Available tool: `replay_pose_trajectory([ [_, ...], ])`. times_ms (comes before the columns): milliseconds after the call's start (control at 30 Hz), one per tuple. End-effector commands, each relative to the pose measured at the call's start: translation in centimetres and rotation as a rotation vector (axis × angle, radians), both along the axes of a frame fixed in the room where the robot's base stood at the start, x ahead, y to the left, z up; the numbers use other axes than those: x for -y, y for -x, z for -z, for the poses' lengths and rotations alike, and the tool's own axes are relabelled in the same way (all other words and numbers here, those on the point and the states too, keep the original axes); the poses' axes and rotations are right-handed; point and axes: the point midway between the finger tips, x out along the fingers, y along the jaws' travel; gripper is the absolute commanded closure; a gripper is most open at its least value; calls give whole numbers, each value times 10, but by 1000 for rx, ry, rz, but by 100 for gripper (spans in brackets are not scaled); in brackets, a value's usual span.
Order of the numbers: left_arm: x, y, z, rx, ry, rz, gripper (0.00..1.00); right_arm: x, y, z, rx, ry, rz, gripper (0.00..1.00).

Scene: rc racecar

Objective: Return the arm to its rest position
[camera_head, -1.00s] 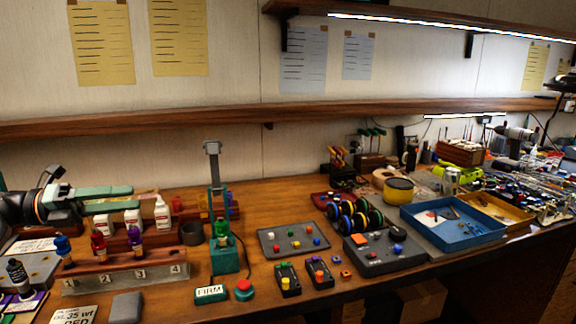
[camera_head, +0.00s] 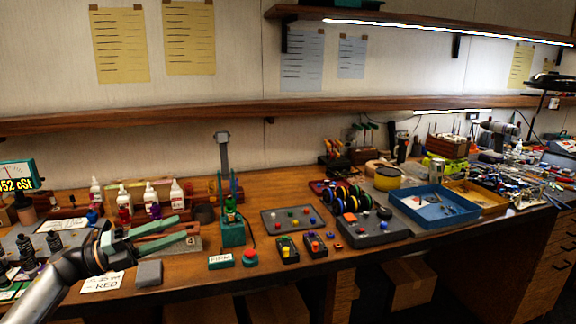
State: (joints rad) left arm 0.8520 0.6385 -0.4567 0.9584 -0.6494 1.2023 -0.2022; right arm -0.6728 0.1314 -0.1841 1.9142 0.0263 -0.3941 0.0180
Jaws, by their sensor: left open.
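My left gripper (camera_head: 178,232) reaches in from the lower left in the head view. Its two long green fingers are spread apart and point right. I see nothing held between them. The fingers are in front of the numbered wooden bottle rack (camera_head: 192,242) and hide much of it. A green stand with a tall post (camera_head: 232,230) is just right of the fingertips, apart from them. My right gripper is not in the picture.
White bottles (camera_head: 176,192) stand behind the gripper. A FIRM sign (camera_head: 221,261), a red button (camera_head: 249,257) and a grey block (camera_head: 149,273) lie near the front edge. A grey tray (camera_head: 289,219) and blue tray (camera_head: 433,206) are to the right. Wooden shelf (camera_head: 330,107) spans the wall.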

Motion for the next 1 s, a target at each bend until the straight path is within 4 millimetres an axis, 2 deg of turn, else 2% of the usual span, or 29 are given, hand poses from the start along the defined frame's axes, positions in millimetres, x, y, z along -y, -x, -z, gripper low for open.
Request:
replay_pose_trajectory([
  [33, 14, 2, 19, -55, 58, -18, 55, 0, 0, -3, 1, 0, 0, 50],
  [200, 45, 10, 76, -263, 272, -128, 55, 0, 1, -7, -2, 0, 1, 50],
  [367, 61, 31, 136, -503, 470, -262, 55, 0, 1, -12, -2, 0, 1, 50],
  [467, 65, 52, 175, -671, 587, -360, 55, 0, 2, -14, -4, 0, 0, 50],
  [667, 67, 114, 256, -1033, 796, -581, 55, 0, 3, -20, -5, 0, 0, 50],
  [800, 67, 177, 308, -1302, 917, -753, 55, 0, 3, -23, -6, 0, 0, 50],
  [900, 68, 226, 338, -1485, 986, -873, 55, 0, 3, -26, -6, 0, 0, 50],
  [1000, 70, 270, 357, -1633, 1034, -973, 55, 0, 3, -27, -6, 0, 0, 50],
])
